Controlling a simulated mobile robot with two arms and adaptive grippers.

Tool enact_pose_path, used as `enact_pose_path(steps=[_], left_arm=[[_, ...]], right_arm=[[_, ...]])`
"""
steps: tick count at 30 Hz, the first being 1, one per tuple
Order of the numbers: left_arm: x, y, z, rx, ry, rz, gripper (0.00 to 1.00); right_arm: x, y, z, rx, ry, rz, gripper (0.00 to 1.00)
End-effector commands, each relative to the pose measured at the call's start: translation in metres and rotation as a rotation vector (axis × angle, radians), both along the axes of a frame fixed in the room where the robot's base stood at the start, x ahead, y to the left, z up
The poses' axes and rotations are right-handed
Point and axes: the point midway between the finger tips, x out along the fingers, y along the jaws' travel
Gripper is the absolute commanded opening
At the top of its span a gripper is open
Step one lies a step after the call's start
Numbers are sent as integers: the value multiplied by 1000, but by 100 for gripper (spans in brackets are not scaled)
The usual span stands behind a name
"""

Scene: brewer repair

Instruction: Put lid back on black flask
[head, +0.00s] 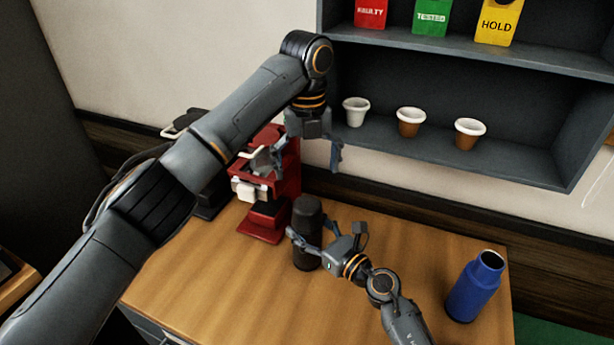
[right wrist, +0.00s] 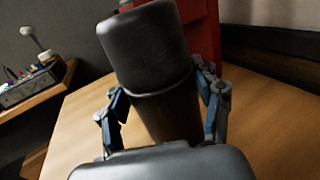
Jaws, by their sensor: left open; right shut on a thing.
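The black flask (head: 307,260) stands upright on the wooden table, in front of the red brewer. A dark cap-like upper part (head: 307,208) sits on top of it. In the right wrist view this upper part (right wrist: 150,50) meets the browner lower body (right wrist: 170,112) at a seam. My right gripper (head: 310,236) is shut around the flask from the front right, with a finger on each side. My left gripper (head: 310,152) is open and empty, above and behind the flask, beside the brewer.
The red brewer (head: 267,222) stands close behind left of the flask. A blue flask (head: 473,290) with an open top stands at the right. A dark shelf (head: 460,165) with several cups and coloured tags hangs behind.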

Motion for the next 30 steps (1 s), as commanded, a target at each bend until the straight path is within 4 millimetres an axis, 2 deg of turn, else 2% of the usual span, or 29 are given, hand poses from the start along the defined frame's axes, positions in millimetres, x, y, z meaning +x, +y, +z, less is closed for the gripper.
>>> enact_pose_path(steps=[6, 7, 10, 23, 30], left_arm=[[0, 0, 0, 0, 0, 0, 91], [0, 0, 0, 0, 0, 0, 91], [0, 0, 0, 0, 0, 0, 91], [0, 0, 0, 0, 0, 1, 91], [0, 0, 0, 0, 0, 1, 91]], right_arm=[[0, 0, 0, 0, -1, -1, 0], [0, 0, 0, 0, -1, -1, 71], [0, 0, 0, 0, -1, -1, 91], [-4, -4, -1, -1, 0, -1, 91], [-35, -33, -2, -4, 2, -2, 91]])
